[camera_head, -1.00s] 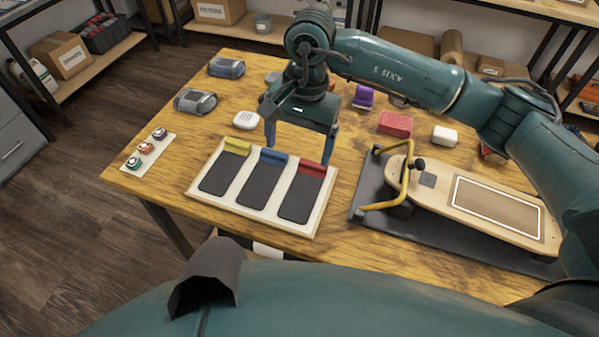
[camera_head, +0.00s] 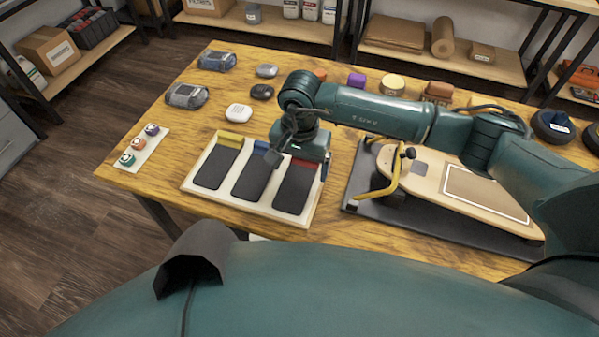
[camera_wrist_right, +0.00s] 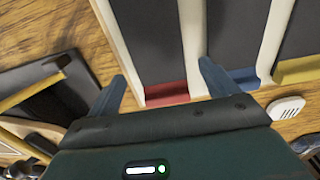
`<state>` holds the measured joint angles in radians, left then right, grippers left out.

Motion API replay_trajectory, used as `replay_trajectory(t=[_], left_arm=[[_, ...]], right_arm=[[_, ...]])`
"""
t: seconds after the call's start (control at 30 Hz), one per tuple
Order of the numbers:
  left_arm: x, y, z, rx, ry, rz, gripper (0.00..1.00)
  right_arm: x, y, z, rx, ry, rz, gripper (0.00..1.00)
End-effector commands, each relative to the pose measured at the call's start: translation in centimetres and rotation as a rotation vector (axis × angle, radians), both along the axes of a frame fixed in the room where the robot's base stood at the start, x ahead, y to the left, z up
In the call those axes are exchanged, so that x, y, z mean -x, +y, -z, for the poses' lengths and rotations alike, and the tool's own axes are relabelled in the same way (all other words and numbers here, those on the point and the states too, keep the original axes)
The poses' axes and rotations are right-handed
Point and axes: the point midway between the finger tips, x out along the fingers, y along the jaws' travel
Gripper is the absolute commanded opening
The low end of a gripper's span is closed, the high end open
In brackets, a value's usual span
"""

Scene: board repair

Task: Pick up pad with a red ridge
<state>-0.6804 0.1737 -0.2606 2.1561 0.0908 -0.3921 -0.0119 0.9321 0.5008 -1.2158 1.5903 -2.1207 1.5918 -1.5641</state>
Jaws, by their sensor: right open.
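The pad with a red ridge (camera_head: 296,190) is dark and lies in the right slot of a pale tray (camera_head: 248,207). In the right wrist view its red ridge (camera_wrist_right: 166,93) shows between my fingers. The blue-ridge pad (camera_head: 250,178) and yellow-ridge pad (camera_head: 214,168) lie to its left. My right gripper (camera_head: 298,165) is low over the ridge end of the red pad and partly hides that ridge in the head view. In the right wrist view the gripper (camera_wrist_right: 163,80) is open and empty, one finger on each side of the ridge. My left gripper is not in view.
A skateboard deck (camera_head: 440,178) with a yellow clamp bar (camera_head: 385,183) lies on a dark mat right of the tray. A strip with three round pieces (camera_head: 140,150) is at the left. A white puck (camera_head: 238,113) and other small items stand behind the tray.

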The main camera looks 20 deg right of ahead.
Motion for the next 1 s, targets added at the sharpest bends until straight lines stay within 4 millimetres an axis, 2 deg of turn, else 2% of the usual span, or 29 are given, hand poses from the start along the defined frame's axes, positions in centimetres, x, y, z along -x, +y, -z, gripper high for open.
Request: replay_trajectory(t=[0.1,0.33,0.9,1.0], left_arm=[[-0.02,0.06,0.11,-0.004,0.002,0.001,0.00],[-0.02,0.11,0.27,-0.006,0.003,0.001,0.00],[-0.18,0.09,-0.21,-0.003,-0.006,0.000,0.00],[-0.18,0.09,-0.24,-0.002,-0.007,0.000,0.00]], right_arm=[[0.02,0.01,0.87,0.001,0.001,-0.001,0.85],[0.00,0.02,0.96,0.001,-0.001,-0.001,0.85],[-0.01,0.01,0.92,0.001,-0.001,-0.001,0.38],[-0.01,0.01,0.91,0.001,-0.001,-0.001,0.37]])
